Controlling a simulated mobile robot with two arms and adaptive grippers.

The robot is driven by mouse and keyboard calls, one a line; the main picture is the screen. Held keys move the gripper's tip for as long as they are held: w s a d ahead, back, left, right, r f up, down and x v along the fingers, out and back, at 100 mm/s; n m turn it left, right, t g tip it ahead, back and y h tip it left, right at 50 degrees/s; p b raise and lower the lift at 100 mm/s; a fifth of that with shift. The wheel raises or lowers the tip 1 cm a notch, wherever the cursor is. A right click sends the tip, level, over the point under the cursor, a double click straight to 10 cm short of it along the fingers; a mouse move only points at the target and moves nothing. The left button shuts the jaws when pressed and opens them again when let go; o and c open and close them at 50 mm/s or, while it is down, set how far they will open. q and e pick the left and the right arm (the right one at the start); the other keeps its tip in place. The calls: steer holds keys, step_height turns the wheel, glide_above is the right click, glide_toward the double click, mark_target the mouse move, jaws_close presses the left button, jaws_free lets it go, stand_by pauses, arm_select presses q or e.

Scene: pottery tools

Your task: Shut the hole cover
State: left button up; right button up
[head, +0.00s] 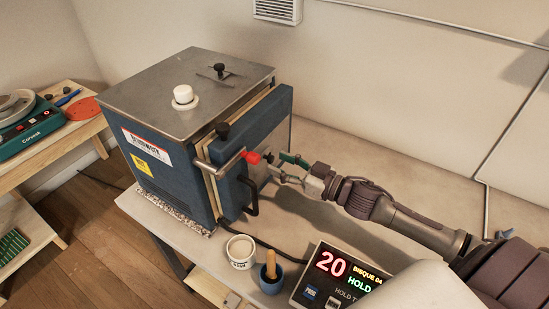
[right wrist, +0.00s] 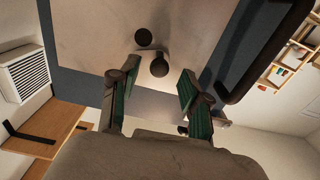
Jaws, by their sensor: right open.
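The blue kiln (head: 172,165) stands on the grey table, its front door (head: 268,125) facing right. In the right wrist view, the door's pale metal panel (right wrist: 90,45) has a dark round spot (right wrist: 143,37) that looks like an open hole. Just beside it is a small cover with a black round knob (right wrist: 159,67); whether it overlaps the hole is unclear. My right gripper (head: 275,168) is at the door face, its green-padded fingers (right wrist: 155,88) apart on either side of the knob, with no visible contact. The arm hides part of the door. My left gripper is out of view.
A door latch with a red end (head: 251,157) is close to my right gripper. A black handle (head: 251,198) sits below. A white cup (head: 240,251), a blue pot (head: 271,277) and a controller (head: 335,278) stand in front. The table behind my arm is clear.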

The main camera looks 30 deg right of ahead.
steer(key=shift+x, duration=1.25)
jaws_close()
